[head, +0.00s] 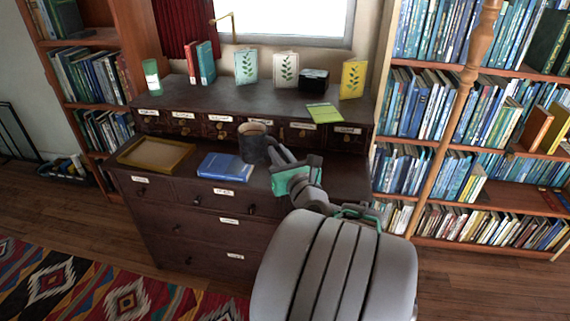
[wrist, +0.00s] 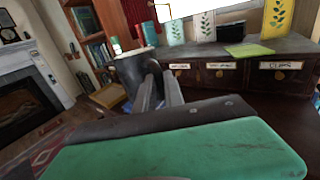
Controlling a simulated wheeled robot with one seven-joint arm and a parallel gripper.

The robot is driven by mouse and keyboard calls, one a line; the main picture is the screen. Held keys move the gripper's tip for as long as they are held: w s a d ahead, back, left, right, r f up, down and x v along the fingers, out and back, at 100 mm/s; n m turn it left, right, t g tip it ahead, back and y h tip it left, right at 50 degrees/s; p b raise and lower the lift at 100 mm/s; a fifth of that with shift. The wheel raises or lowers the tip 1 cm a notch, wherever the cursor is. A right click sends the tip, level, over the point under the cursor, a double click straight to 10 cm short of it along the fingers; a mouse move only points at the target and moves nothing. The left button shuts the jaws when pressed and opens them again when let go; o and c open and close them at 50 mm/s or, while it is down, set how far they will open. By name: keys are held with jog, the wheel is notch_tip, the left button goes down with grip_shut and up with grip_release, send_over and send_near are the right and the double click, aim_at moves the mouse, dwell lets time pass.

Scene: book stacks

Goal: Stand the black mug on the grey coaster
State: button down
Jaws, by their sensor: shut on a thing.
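The black mug (head: 252,148) is over the lower desk top, upright or nearly so, with a brown inside showing at its rim. It also shows in the wrist view (wrist: 129,74), at the far end of my fingers. My gripper (head: 274,151) is shut on the mug at its right side in the head view. I cannot tell whether the mug's base touches the desk. I cannot make out the grey coaster in either view; the mug and my arm hide part of the desk top.
A blue book (head: 225,167) lies just left of the mug, and a wooden tray (head: 128,157) lies farther left. Small labelled drawers (head: 221,128) rise behind. The upper shelf holds cards, a black box (head: 314,78), a yellow-green booklet (head: 324,112) and a green cylinder (head: 152,77).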

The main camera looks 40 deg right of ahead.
jog(key=w+d+f+b, duration=0.1)
jog(key=d+f+b, duration=0.1)
jog(key=d+f, duration=0.2)
jog(key=w+d+f+b, duration=0.1)
jog(key=d+f+b, duration=0.2)
jog(key=d+f, duration=0.1)
jog(key=w+d+f+b, duration=0.1)
jog(key=d+f+b, duration=0.1)
jog(key=d+f, duration=0.3)
jog(key=shift+w+d, duration=0.2)
jog(key=shift+d, duration=0.15)
jog(key=shift+r, duration=0.1)
jog(key=c, duration=1.9)
grip_release()
jog(key=shift+f, duration=0.25)
jog(key=o, duration=0.5)
jog(key=shift+c, duration=0.2)
jog(key=shift+r, duration=0.1)
